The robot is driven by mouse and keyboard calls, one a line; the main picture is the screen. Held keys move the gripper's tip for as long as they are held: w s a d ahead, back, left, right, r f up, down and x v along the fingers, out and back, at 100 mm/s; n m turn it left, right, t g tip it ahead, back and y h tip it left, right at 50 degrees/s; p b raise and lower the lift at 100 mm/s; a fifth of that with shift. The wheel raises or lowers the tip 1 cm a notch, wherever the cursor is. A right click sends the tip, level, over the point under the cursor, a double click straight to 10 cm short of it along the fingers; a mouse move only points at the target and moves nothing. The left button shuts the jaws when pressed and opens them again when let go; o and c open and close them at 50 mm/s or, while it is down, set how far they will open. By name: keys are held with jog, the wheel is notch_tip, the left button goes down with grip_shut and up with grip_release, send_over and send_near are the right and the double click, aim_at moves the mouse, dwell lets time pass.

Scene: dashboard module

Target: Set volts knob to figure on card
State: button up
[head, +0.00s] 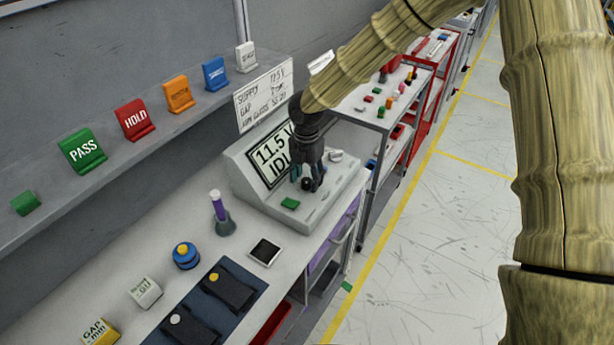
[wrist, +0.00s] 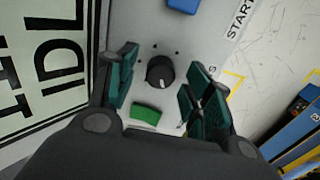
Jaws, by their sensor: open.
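The volts knob is most likely the black round knob (wrist: 160,72) with a white pointer line, on the grey panel in the wrist view; small dots ring it. My gripper (head: 308,180) is open above the console, and in the wrist view its fingers (wrist: 160,85) stand either side of the knob, apart from it. The console display (head: 273,154) reads 11.5 V and IDL, partly hidden by my gripper. The white card (head: 264,95) on the wall above reads SUPPLY 12.5 V, with smaller lines on gap and more, hard to read.
A green button (wrist: 145,114) sits beside the knob and a blue one (wrist: 184,5) beyond it. The shelf holds PASS (head: 83,151) and HOLD (head: 135,119) signs.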

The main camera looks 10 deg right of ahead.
jog(key=shift+f, duration=0.45)
jog(key=c, duration=1.1)
jog(key=shift+o, duration=0.2)
jog(key=shift+m, duration=0.3)
